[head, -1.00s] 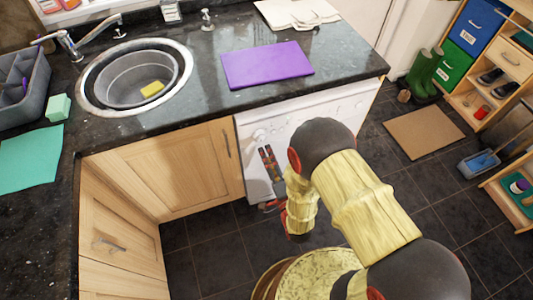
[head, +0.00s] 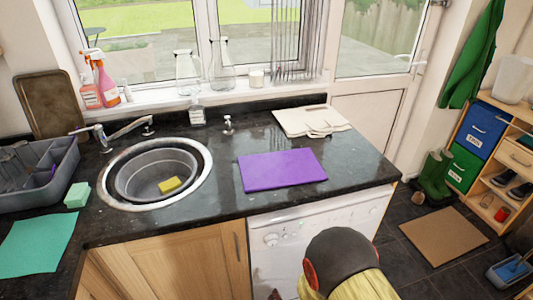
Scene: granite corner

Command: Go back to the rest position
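My arm shows at the bottom centre of the head view, in front of the white dishwasher (head: 300,228). Only a dark rounded joint and part of a pale yellow link are in the picture. My gripper is not in view, so its fingers and anything in them cannot be seen.
The black granite counter (head: 235,212) holds a purple board (head: 282,169), a round sink with a yellow sponge (head: 170,184), a grey rack (head: 35,175) and a pale board (head: 312,120). Green boots (head: 434,178) and a brown mat (head: 443,236) are on the floor at right.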

